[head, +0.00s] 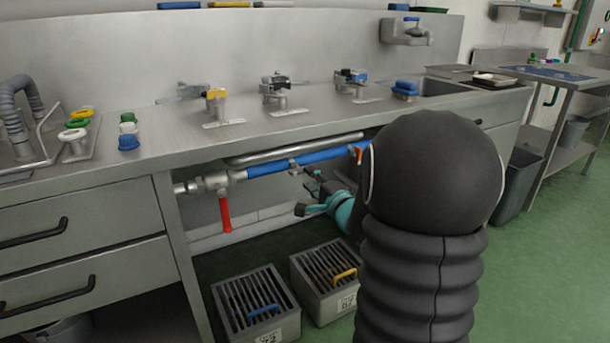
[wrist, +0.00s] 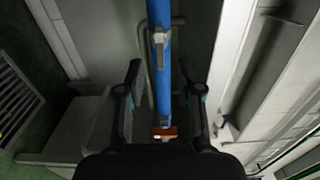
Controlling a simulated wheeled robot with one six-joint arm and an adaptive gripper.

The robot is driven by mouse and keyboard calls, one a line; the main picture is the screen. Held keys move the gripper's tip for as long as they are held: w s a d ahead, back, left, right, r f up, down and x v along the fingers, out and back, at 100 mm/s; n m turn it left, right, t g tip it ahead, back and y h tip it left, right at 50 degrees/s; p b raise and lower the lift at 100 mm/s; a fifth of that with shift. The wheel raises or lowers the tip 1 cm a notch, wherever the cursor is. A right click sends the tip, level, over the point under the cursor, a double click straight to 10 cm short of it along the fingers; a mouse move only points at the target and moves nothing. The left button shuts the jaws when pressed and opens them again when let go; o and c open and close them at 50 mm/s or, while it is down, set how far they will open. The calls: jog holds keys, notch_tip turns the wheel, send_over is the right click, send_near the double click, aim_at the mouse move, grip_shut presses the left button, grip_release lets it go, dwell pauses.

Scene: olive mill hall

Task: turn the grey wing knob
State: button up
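A grey wing knob (wrist: 159,48) sits on the blue pipe (wrist: 165,85) in the wrist view, in line with the gap between my fingertips and beyond them. In the head view a small grey fitting (head: 293,166) on the blue pipe (head: 300,160) under the counter appears to be the same knob. My gripper (head: 304,190) is open and empty under the counter, just below the pipe. Its two fingers frame the pipe in the wrist view (wrist: 160,70). I cannot see any contact with the knob. My dark arm hides the pipe's right end in the head view.
An orange handle (head: 359,153) is farther right on the pipe. A red lever (head: 225,213) hangs at its left end. Grated boxes (head: 268,325) (head: 335,308) stand on the floor below. The steel counter (head: 250,130) overhangs the pipe and carries fittings with yellow, grey and blue tops.

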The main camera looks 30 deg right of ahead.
jog(key=s, duration=0.7)
jog(key=shift+s+d, duration=0.15)
jog(key=shift+s, duration=0.05)
